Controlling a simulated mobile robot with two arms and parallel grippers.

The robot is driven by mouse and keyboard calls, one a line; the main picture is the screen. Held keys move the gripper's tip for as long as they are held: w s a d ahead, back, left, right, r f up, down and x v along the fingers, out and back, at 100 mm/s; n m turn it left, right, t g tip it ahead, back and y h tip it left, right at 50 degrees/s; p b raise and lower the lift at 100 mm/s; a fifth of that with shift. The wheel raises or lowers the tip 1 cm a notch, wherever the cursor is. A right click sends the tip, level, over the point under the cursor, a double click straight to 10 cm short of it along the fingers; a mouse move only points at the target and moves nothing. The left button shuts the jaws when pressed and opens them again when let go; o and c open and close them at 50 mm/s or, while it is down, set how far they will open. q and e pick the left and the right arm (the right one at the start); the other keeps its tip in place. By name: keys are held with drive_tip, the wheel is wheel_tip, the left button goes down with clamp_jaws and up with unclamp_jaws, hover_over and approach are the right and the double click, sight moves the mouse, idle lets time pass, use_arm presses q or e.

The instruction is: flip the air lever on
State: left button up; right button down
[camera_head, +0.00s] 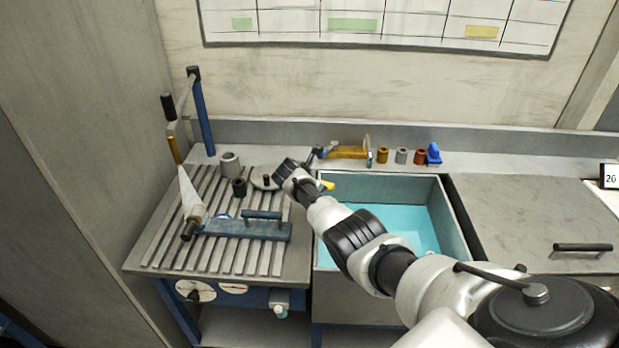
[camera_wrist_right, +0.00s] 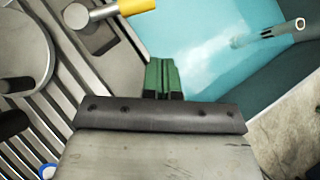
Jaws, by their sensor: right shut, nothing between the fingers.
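A lever with a yellow handle, which looks like the air lever, shows its yellow end (camera_head: 327,185) beside my right arm at the sink's left edge. The arm hides the rest of it in the head view. In the right wrist view the yellow handle (camera_wrist_right: 135,7) joins a grey metal arm and round knob at the top, left of and beyond my fingertips. My right gripper (camera_wrist_right: 162,77) has green fingers, shut and empty, apart from the lever in that picture. Its fingers cannot be made out in the head view. My left gripper is not in view.
A brass fitting (camera_head: 347,152) and several small pieces sit on the back ledge. The right counter (camera_head: 540,215) is mostly clear.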

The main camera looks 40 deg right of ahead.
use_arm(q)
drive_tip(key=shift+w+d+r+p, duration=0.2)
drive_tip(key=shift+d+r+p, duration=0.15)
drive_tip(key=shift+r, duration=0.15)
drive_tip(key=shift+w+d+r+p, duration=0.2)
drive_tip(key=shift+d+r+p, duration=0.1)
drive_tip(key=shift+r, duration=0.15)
use_arm(e)
drive_tip(key=v, duration=0.3)
drive_tip(key=s+v, duration=0.1)
drive_tip(key=v, duration=0.1)
drive_tip(key=shift+s+r, duration=0.1)
drive_tip(key=shift+r, duration=0.3)
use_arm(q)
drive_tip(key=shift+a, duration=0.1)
